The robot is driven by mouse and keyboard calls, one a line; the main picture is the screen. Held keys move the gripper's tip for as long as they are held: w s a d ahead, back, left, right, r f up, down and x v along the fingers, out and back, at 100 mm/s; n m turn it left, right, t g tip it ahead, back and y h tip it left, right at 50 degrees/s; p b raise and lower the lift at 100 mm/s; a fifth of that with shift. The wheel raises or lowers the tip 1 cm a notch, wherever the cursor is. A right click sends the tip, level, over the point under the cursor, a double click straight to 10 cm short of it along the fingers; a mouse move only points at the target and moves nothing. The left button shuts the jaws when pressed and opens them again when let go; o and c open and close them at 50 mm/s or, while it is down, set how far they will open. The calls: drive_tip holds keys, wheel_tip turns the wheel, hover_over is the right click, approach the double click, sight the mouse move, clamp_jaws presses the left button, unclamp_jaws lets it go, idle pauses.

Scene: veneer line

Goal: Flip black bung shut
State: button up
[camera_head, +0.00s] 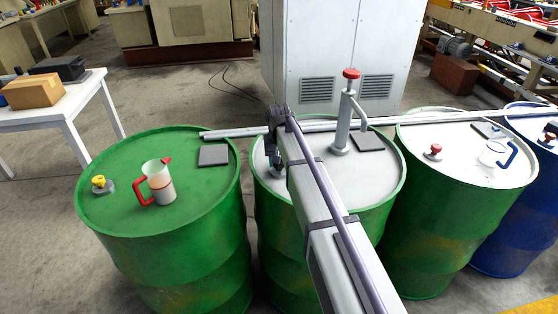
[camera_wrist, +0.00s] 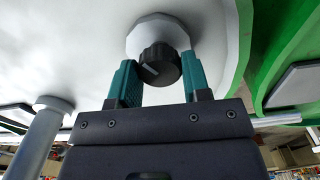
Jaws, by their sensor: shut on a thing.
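The black bung (camera_wrist: 158,56) is a ribbed dark knob with a pale pointer mark, set on a white many-sided collar (camera_wrist: 155,29) on the white drum top. My gripper (camera_wrist: 160,74) has its two green fingers closed on either side of the knob. In the head view my gripper (camera_head: 276,163) points down at the left part of the white-topped green drum (camera_head: 310,203). The bung is hidden there behind my gripper and arm.
A grey hand pump (camera_head: 342,122) with a red top stands on the same drum, right of my gripper. A pale rail (camera_head: 235,132) runs behind. The left green drum (camera_head: 125,207) carries a jug (camera_head: 160,185) and a yellow bung (camera_head: 100,183). A red bung (camera_head: 434,151) is on the right drum.

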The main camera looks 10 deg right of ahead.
drive_tip(key=n, duration=1.1)
drive_tip(key=shift+n, duration=0.5)
drive_tip(key=o, duration=0.9)
wheel_tip(320, 180, up, 11)
drive_tip(key=p, duration=1)
drive_tip(key=shift+f+p, duration=0.1)
drive_tip(key=shift+p, duration=0.3)
